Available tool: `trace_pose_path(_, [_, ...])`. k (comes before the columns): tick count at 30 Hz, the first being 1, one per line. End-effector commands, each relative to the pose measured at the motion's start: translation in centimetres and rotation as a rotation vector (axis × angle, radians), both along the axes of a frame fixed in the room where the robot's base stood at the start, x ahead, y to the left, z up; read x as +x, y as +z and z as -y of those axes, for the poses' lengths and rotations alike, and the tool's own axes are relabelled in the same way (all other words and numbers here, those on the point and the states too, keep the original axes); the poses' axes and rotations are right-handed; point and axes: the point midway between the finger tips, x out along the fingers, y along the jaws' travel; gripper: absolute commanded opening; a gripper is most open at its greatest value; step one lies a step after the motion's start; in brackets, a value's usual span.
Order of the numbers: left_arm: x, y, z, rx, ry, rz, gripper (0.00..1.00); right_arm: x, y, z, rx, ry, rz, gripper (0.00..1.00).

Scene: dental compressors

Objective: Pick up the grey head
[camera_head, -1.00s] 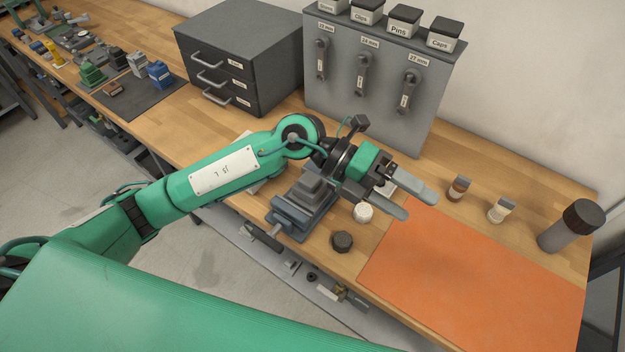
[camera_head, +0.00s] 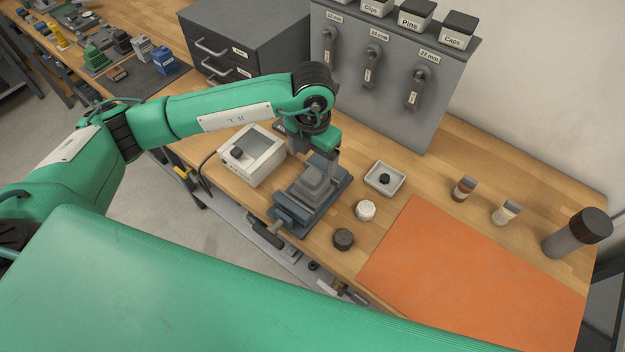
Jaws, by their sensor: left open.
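A grey stepped block, which looks like the grey head (camera_head: 313,181), sits on the dark blue-grey vise (camera_head: 290,212) at the bench's front edge. My left gripper (camera_head: 322,160) points down just above and behind the block. Its fingers are partly hidden and seen nearly edge-on; it is open, and I see nothing held in it. Whether the fingers touch the block I cannot tell. My right gripper is not in view.
Left of the vise is a white box with a black knob (camera_head: 254,155). To the right are a small tray (camera_head: 385,181), a white cap (camera_head: 365,210), a dark knob (camera_head: 343,239) and an orange mat (camera_head: 465,265). A grey tool panel (camera_head: 385,75) stands behind.

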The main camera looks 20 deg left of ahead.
Motion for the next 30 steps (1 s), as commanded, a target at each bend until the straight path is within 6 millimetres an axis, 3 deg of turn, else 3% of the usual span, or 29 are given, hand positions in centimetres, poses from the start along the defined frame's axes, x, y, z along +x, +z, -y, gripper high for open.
trace_pose_path(4, [-0.1, -2.1, 0.0, -0.001, 0.001, -0.003, 0.84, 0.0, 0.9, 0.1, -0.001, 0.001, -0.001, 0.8])
trace_pose_path(13, [-0.4, -4.0, 0.1, -0.002, 0.0, -0.003, 0.84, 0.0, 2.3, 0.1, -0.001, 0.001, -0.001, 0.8])
trace_pose_path(21, [-0.8, -7.5, 0.2, -0.003, 0.0, -0.003, 0.84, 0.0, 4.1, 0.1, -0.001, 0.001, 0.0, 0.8])
trace_pose_path(30, [-0.7, -8.3, 0.2, -0.003, -0.001, 0.0, 0.84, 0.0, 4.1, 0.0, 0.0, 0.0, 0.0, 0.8])
